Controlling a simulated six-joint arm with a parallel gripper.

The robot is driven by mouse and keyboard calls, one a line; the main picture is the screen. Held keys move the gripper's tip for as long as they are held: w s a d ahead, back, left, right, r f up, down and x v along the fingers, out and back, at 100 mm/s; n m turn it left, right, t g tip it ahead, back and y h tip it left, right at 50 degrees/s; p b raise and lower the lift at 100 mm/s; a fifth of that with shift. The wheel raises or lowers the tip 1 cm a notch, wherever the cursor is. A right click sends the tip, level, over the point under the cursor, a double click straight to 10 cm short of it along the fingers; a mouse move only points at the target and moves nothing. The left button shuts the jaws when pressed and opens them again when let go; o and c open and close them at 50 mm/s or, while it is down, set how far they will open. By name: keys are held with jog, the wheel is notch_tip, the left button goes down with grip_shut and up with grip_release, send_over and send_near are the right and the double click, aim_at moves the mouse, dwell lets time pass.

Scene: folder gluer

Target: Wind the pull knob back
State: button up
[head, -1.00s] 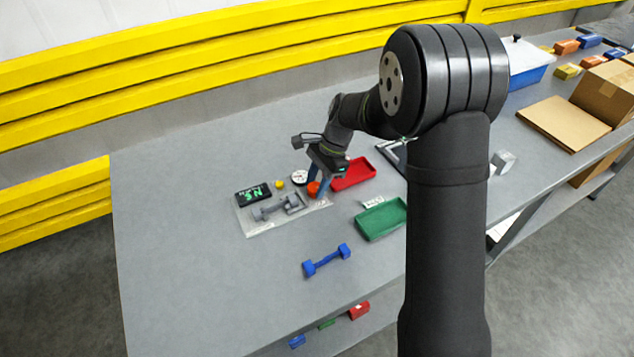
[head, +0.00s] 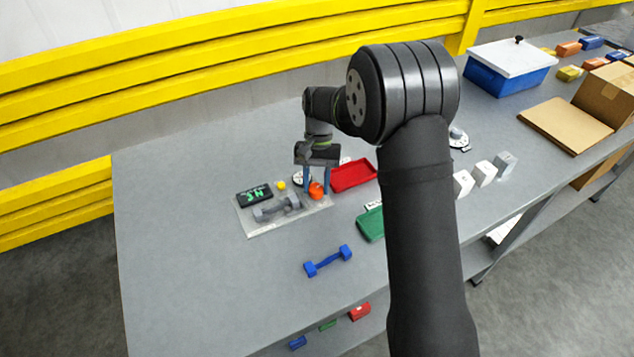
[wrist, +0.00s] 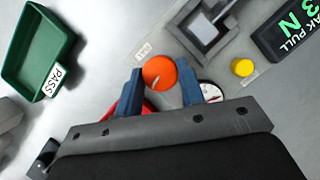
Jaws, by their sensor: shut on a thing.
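The orange pull knob (head: 316,190) stands at the right end of the pull tester's clear base plate (head: 262,229). The wrist view shows the gripper (wrist: 162,82) with the knob between the fingers. The grey clamp (head: 278,208) lies left of the knob. The black peak pull display (head: 253,195) shows green characters.
A white dial (wrist: 211,92) is close beside one finger, and a yellow button (wrist: 242,67) is near it. A red tray (head: 354,174) and a green PASS tray (head: 369,226) stand to the right. A blue dumbbell-shaped piece (head: 328,261) lies in front, with bare table around it.

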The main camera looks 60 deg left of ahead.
jog(key=shift+n+t, duration=0.5)
jog(key=shift+n, duration=0.8)
jog(key=o, duration=1)
jog(key=v, duration=1.7)
jog(key=shift+s+a+r, duration=0.1)
jog(key=shift+s+a, duration=0.1)
jog(key=shift+a, duration=0.25)
